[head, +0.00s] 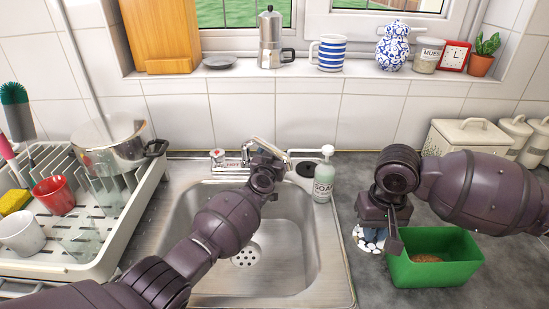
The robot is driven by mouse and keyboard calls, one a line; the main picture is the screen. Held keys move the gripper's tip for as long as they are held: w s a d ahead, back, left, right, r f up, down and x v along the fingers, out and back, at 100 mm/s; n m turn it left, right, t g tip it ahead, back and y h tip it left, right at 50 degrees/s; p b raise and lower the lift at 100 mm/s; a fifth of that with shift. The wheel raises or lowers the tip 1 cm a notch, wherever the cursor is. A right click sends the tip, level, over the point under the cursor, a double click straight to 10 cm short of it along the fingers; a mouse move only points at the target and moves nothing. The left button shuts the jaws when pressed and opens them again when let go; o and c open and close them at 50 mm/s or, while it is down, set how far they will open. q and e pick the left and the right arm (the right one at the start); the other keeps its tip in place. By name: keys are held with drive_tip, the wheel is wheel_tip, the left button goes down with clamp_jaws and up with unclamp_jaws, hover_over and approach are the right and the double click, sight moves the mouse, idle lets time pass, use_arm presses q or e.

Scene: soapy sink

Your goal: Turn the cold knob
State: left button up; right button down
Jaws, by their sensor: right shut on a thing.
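The tap (258,146) stands at the back of the steel sink. A knob with a red top (217,154) is on its left, beside a plate marked HOT. I cannot make out the cold knob; my left gripper (269,165) is in front of the tap's right side and hides that part. My left arm reaches over the basin, and its jaws are too small and overlapped to read.
A soap bottle (323,176) stands close right of the tap, with a black round piece (306,169) beside it. The green box (436,268) is on the right counter. A dish rack (134,215) with a pot (112,140) fills the left. The basin is empty.

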use_arm(q)
drive_tip(key=shift+w, duration=0.1)
drive_tip(key=c, duration=0.9)
drive_tip(key=shift+d+r+n+y+p, duration=0.1)
drive_tip(key=shift+r+n+y+p, duration=0.15)
drive_tip(key=shift+n+y+p, duration=0.65)
drive_tip(key=shift+c, duration=0.2)
use_arm(e)
drive_tip(key=shift+r, duration=1)
use_arm(q)
drive_tip(key=shift+f+n+t+y, duration=0.15)
drive_tip(key=shift+n+y, duration=0.15)
drive_tip(key=shift+y, duration=0.4)
drive_tip(key=shift+f+n+t+y, duration=0.15)
drive_tip(key=shift+n+y, duration=0.15)
drive_tip(key=shift+y, duration=0.4)
use_arm(e)
drive_tip(key=shift+r, duration=0.25)
use_arm(q)
drive_tip(key=o, duration=0.9)
drive_tip(key=shift+o, duration=0.2)
